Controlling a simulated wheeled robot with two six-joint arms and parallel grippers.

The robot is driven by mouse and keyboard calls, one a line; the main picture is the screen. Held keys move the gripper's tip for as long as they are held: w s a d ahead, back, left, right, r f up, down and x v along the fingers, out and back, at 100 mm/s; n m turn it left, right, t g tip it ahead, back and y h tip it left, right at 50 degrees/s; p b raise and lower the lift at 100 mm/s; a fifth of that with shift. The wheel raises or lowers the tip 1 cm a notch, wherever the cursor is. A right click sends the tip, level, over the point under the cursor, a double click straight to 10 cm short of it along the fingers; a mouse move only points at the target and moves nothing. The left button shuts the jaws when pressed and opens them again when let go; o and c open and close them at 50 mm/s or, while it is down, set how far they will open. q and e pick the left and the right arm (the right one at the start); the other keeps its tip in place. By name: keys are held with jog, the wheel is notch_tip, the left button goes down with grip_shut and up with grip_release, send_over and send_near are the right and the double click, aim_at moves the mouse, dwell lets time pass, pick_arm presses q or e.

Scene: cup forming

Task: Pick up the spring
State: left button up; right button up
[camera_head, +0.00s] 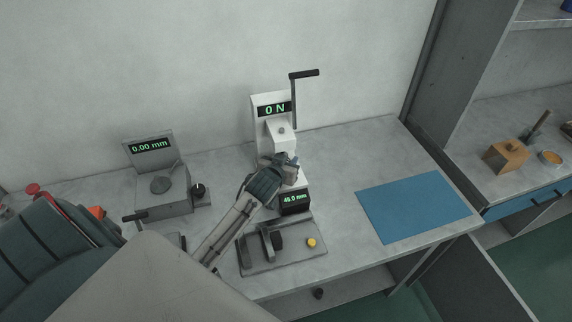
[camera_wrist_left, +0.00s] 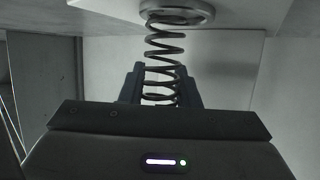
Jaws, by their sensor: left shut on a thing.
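The spring (camera_wrist_left: 163,48) is a dark metal coil, upright in the left wrist view. Its top end is at a round metal disc (camera_wrist_left: 178,14), touching or nearly so. My left gripper (camera_wrist_left: 162,88) is shut on the lower part of the spring, one finger on each side. In the head view my left gripper (camera_head: 283,168) is at the white press (camera_head: 281,131), whose display reads 0 N. The spring is hidden or too small to make out there. My right gripper is not in view.
Below the gripper is a small display reading 45.0 mm (camera_head: 296,200). A grey plate with a yellow knob (camera_head: 312,243) lies in front. A gauge reading 0.00 mm (camera_head: 152,147) stands left. The blue mat (camera_head: 415,207) is bare. A wooden block (camera_head: 506,157) sits on the right shelf.

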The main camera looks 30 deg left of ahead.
pick_arm(q)
jog(key=shift+r, duration=0.1)
jog(key=shift+r+p, duration=0.4)
jog(key=shift+p, duration=0.25)
jog(key=s+a+p, duration=0.1)
jog(key=s+a, duration=0.2)
jog(key=s, duration=0.1)
jog(key=s+a+p, duration=0.1)
jog(key=s+a, duration=0.3)
jog(key=s+a+p, duration=0.2)
jog(key=s+a, duration=0.2)
jog(key=s, duration=0.1)
jog(key=shift+a+f, duration=0.1)
jog(key=shift+f, duration=0.05)
jog(key=shift+s+a, duration=0.15)
jog(key=shift+s, duration=0.1)
jog(key=shift+s+f, duration=0.2)
jog(key=m+h, duration=0.1)
jog(key=s+d+m+h, duration=0.1)
jog(key=shift+s+d+f+h, duration=0.1)
jog(key=shift+d+f+h, duration=0.2)
jog(key=shift+f+h, duration=0.1)
jog(key=shift+s+d+m+h, duration=0.15)
jog(key=shift+s+m+h, duration=0.05)
jog(key=shift+m+h, duration=0.35)
jog(key=shift+s+d+r+m+h, duration=0.15)
jog(key=shift+d+r+m+h, duration=0.05)
jog(key=shift+r+m+h, duration=0.2)
jog(key=shift+s+r, duration=0.1)
